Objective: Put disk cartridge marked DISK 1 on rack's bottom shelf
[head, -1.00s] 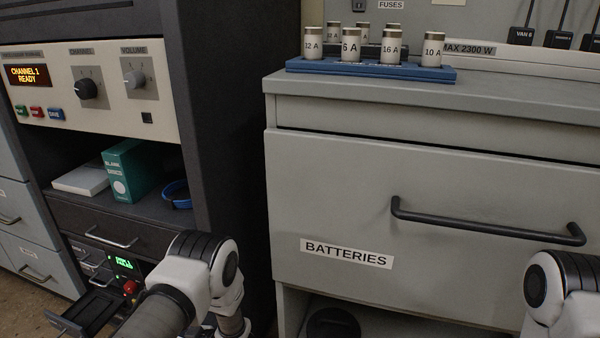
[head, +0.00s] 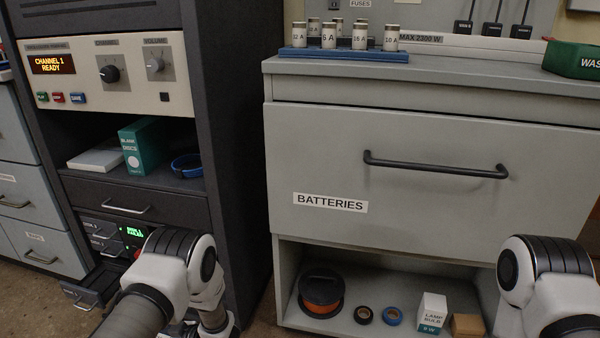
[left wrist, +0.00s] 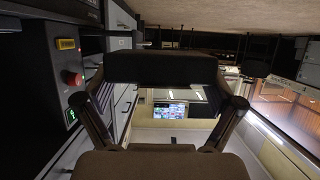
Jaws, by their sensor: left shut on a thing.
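My left gripper (left wrist: 162,88) has one finger on each side of a dark, flat-edged block (left wrist: 160,68) in the left wrist view and is shut on it. The block may be the disk cartridge, but no label shows on it. In the head view my left arm reaches down in front of the black rack (head: 240,150), and its fingertips and load are hidden or below the picture. The rack has an open shelf (head: 150,184) and small handled drawers low down, with one low drawer (head: 85,288) standing out. My right gripper is out of view; only its arm shows.
A white box, a teal blank-discs box (head: 140,148) and a blue ring (head: 187,165) occupy the rack's open shelf. The grey cabinet (head: 400,120) stands close on the right; its lower shelf holds an orange cable reel (head: 321,292), tape rolls and boxes.

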